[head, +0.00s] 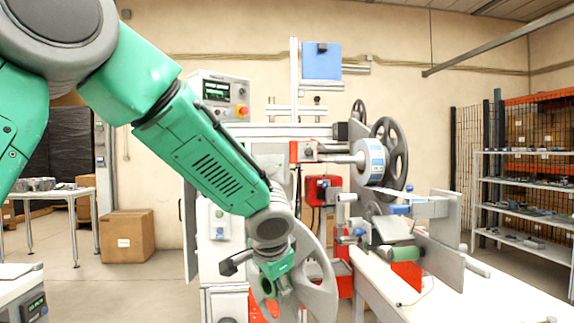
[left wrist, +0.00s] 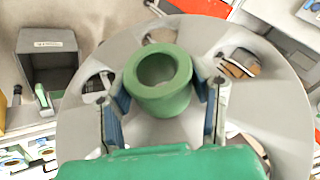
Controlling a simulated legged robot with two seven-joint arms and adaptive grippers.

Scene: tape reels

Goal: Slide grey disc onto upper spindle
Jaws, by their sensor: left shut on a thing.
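The grey disc (head: 318,278) is a large flat plate with cut-out openings, low in front of the machine in the head view. It fills much of the left wrist view (left wrist: 265,95), with a green hollow hub (left wrist: 158,82) at its middle. My left gripper (head: 273,282) is shut on this hub, one finger on each side. In the head view my gripper partly hides the disc. Higher up, a grey horizontal shaft (head: 339,158) runs from a red block to a white and blue tape roll (head: 370,162). I cannot tell whether this is the upper spindle.
Dark spoked reels (head: 396,150) stand behind the tape roll. A bracket assembly with a green roller (head: 400,253) stands on the white bench (head: 440,295) at right. A control panel (head: 217,92) tops the machine. A cardboard box (head: 127,236) lies on the floor at left.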

